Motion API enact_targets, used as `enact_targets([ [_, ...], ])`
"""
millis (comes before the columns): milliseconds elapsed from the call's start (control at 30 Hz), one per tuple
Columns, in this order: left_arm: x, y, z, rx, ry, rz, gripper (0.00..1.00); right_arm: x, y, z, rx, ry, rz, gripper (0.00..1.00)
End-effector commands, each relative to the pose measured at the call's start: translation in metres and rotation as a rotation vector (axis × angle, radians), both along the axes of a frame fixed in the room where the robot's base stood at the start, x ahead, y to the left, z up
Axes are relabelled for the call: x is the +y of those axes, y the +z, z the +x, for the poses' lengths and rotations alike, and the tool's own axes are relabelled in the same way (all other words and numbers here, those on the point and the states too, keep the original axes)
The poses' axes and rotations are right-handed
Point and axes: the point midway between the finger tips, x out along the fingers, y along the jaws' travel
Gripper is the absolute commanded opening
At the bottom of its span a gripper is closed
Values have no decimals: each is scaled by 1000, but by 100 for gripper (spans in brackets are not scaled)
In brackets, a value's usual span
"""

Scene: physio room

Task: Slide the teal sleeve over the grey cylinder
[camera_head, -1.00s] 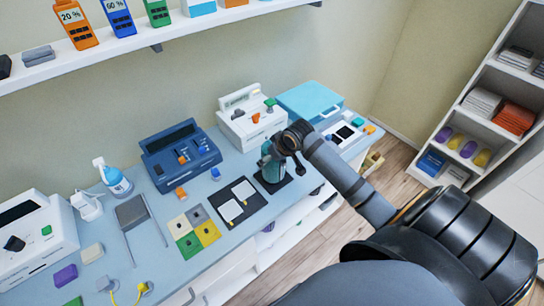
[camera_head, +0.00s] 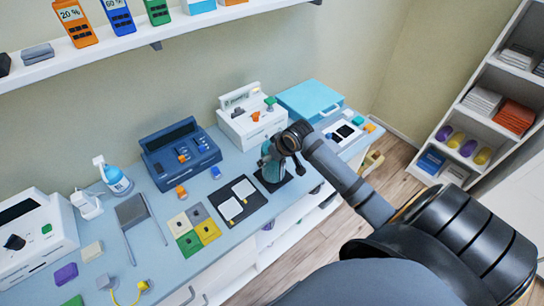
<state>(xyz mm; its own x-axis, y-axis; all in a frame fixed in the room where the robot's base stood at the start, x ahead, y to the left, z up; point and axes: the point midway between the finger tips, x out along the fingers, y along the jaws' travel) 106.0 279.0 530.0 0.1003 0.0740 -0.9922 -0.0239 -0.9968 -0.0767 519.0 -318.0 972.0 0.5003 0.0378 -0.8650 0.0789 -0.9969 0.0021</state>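My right arm reaches in from the right, over the front edge of the bench. Its gripper (camera_head: 275,159) points down over a dark square base (camera_head: 272,183) on the bench. A teal shape, seemingly the teal sleeve (camera_head: 268,166), shows upright right at the gripper, above that base. The fingertips are small and partly hidden by the wrist, so I cannot tell whether they close on it. I cannot make out the grey cylinder; it may be hidden inside or behind the teal shape. My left gripper is not in view.
A black mat with white cards (camera_head: 237,200) lies just left of the base. A white device (camera_head: 250,117) and a light blue box (camera_head: 309,101) stand behind. A dark blue device (camera_head: 181,155) and coloured tiles (camera_head: 194,229) are farther left.

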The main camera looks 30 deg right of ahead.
Motion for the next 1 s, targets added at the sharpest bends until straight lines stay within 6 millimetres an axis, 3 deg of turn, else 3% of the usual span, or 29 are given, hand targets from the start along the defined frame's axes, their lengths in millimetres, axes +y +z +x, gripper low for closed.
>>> enact_targets([
  [33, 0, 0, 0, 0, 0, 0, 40, 0, 1, 0, -2, 0, 0, 81],
  [167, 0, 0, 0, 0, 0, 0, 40, 0, 1, 0, -1, 0, 0, 99],
  [567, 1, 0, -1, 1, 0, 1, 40, -1, 3, -1, 0, 0, -2, 100],
  [1000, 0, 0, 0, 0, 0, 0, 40, -4, 59, -34, -2, 2, -6, 100],
])
